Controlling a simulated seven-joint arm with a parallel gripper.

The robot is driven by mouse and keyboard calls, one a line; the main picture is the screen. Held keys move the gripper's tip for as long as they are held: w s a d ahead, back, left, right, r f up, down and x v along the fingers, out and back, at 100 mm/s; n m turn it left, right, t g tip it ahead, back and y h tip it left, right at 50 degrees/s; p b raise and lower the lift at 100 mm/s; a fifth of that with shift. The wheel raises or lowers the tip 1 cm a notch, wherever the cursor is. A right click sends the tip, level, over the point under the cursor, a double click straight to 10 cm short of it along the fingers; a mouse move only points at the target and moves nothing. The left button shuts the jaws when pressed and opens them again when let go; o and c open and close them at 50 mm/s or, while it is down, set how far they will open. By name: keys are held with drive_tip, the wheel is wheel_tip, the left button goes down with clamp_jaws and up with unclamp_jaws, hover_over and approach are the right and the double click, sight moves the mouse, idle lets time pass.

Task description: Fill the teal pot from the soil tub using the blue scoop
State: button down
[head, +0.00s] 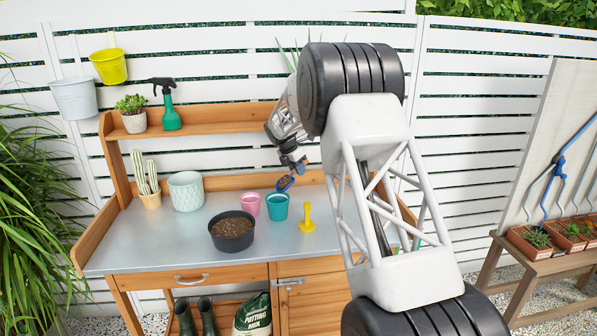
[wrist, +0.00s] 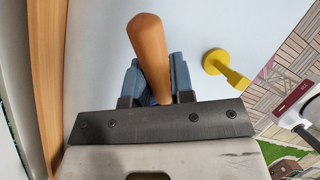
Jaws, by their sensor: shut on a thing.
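My gripper (head: 294,164) is shut on the blue scoop (head: 286,184) and holds it in the air above the bench. In the wrist view the scoop's wooden handle (wrist: 148,48) stands between the fingers. The teal pot (head: 278,207) stands upright on the bench, just below and slightly left of the scoop. Its inside is too small to read. The black soil tub (head: 231,243) is at the front left of the teal pot, with brown soil in it.
A pink pot (head: 250,205) stands close to the teal pot on its left. A yellow tool (head: 307,219) stands to its right and shows in the wrist view (wrist: 216,62). A large pale pot (head: 186,191) and a potted cactus (head: 149,200) are at the back left. The left front of the bench is clear.

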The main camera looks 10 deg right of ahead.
drive_tip(key=shift+a+r, duration=0.1)
drive_tip(key=shift+r, duration=0.05)
drive_tip(key=shift+s+a+r+t+h, duration=0.3)
drive_tip(key=shift+r+t+h, duration=0.1)
drive_tip(key=shift+r+h, duration=0.25)
drive_tip(key=shift+a+r+h, duration=0.1)
drive_tip(key=shift+h, duration=0.15)
drive_tip(key=shift+s+a+r+t+h, duration=0.3)
drive_tip(key=shift+a+r+t+h, duration=0.1)
drive_tip(key=shift+r+t+h, duration=0.15)
drive_tip(key=shift+s+a+r, duration=0.1)
drive_tip(key=shift+s+a, duration=0.05)
drive_tip(key=shift+s+a+r+t+h, duration=0.15)
drive_tip(key=shift+a+t+h, duration=0.1)
drive_tip(key=shift+t+h, duration=0.15)
drive_tip(key=shift+s+a+r+h, duration=0.2)
drive_tip(key=shift+a+r+h, duration=0.05)
drive_tip(key=shift+r+h, duration=0.1)
drive_tip(key=shift+s+a+r+t+h, duration=0.1)
drive_tip(key=shift+s+a+t+h, duration=0.1)
drive_tip(key=shift+t+h, duration=0.1)
idle(0.5)
drive_tip(key=shift+w+d, duration=0.1)
